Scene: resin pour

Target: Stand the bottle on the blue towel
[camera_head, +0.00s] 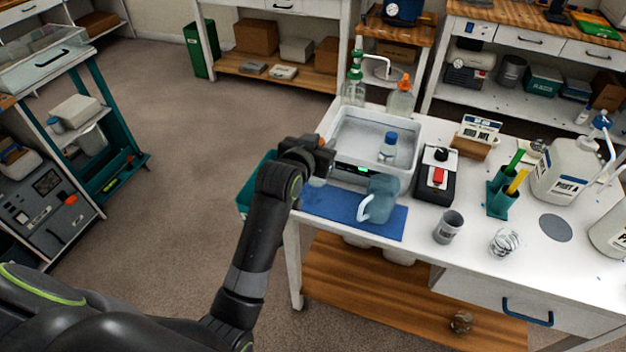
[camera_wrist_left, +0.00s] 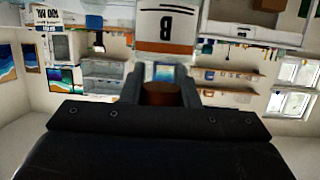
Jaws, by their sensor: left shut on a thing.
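My left gripper (camera_head: 322,158) is shut on the bottle's orange-brown cap, over the left end of the blue towel (camera_head: 335,205). In the left wrist view, the cap (camera_wrist_left: 162,94) is between the fingers. The bottle's white body (camera_wrist_left: 167,28), with a letter B and an orange stripe, hangs below it, as that view is upside down. In the head view only a pale lower part of the bottle (camera_head: 317,182) shows under the gripper. I cannot tell whether its base touches the towel. My right gripper is not in view.
A blue-tinted jug (camera_head: 382,192) stands on the towel's right part. A black device with a red switch (camera_head: 437,176) and a grey cup (camera_head: 448,228) are to the right.

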